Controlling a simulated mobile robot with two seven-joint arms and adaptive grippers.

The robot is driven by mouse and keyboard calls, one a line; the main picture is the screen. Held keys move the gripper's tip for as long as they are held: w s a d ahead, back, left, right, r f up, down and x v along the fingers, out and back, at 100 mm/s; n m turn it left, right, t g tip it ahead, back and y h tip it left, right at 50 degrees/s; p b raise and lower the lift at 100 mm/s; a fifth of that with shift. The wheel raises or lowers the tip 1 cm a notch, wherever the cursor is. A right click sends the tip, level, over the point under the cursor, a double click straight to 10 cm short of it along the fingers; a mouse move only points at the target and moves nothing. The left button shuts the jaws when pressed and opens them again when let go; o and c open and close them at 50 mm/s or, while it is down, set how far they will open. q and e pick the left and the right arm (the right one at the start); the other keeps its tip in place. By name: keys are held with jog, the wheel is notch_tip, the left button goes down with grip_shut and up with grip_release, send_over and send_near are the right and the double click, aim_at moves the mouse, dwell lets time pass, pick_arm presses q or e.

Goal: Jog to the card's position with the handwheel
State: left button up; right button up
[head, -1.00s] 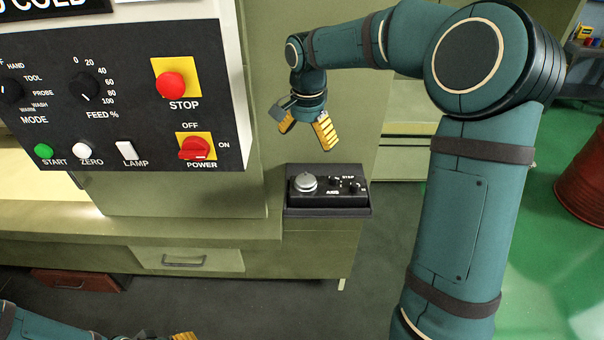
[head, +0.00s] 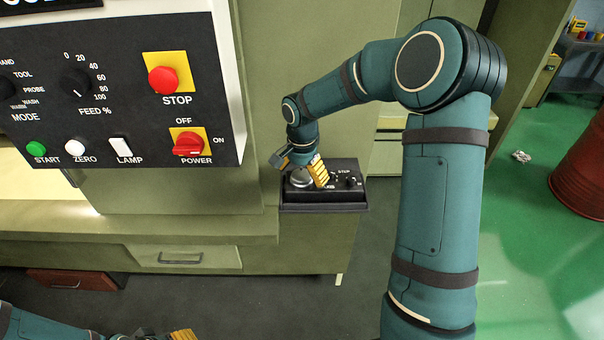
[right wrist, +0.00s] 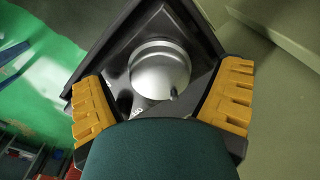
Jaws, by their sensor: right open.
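The handwheel, a round silver knob (head: 299,178), sits on a black jog box (head: 349,196) on a small shelf at the machine's side. It also shows in the right wrist view (right wrist: 160,72), with a small dark handle near its rim. My right gripper (head: 299,168) is over the handwheel with its yellow-padded fingers apart. In the right wrist view the open fingers (right wrist: 165,100) stand either side of the handwheel, with gaps. The box's small knobs and labels lie right of the wheel. My left gripper (head: 165,335) is partly in view at the bottom edge. No card shows.
The control panel (head: 110,100) with mode and feed dials, a red stop button (head: 163,80) and a red power switch (head: 188,144) stands left of the arm. A drawer (head: 180,257) is below. A red barrel (head: 585,170) stands on the green floor at right.

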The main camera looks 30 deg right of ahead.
jog(key=c, duration=1.2)
jog(key=shift+n, duration=0.3)
jog(key=n, duration=0.2)
jog(key=shift+n, duration=0.3)
jog(key=n, duration=0.3)
jog(key=shift+w+n, duration=0.1)
jog(key=shift+n, duration=0.2)
jog(key=n, duration=0.3)
jog(key=shift+n, duration=0.3)
jog(key=shift+a+n, duration=0.1)
jog(key=shift+n, duration=1.7)
